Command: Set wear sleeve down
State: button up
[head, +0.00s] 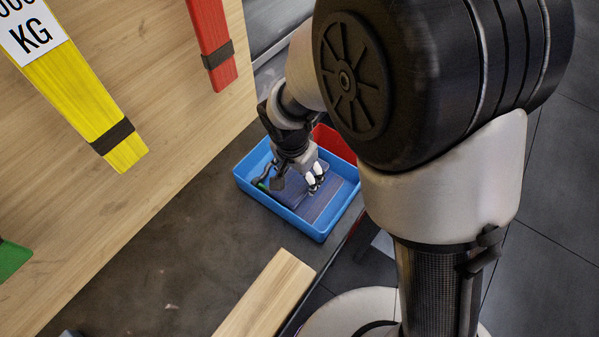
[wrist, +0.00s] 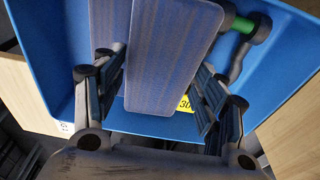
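The wear sleeve (wrist: 165,60) is a flat, blue-purple striped piece with rounded corners. In the wrist view it fills the space between my fingers, which meet its two long edges. My gripper (head: 296,182) points down into a blue bin (head: 322,233) and appears shut on the sleeve; in the wrist view the gripper (wrist: 163,75) frames it from both sides. Another striped piece (head: 327,201) lies in the bin, and a similar one (wrist: 105,28) shows behind the sleeve at left. Whether the held sleeve touches the bin's contents is hidden.
A dark tool with a green band (wrist: 243,25) lies in the bin beside the sleeve. A red bin (head: 335,143) adjoins the blue one.

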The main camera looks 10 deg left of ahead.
aim_at(295, 183)
jog(key=o, duration=0.3)
jog(key=shift+r, duration=0.15)
jog(key=shift+r+p, duration=0.25)
jog(key=shift+p, duration=0.15)
notch_tip(295, 183, up, 12)
jog(key=s+p, duration=0.2)
jog(key=p, duration=0.2)
jog(key=d+r, duration=0.6)
jog(key=s+d+r+n+t, duration=0.1)
jog(key=s+d+r+n, duration=0.1)
jog(key=s+d, duration=0.4)
jog(key=s+d+r+n+t, duration=0.2)
jog(key=s+d+r, duration=0.3)
jog(key=d, duration=0.6)
jog(key=shift+s+d+r+y, duration=0.3)
jog(key=shift+s+d+y, duration=0.1)
jog(key=shift+s, duration=0.5)
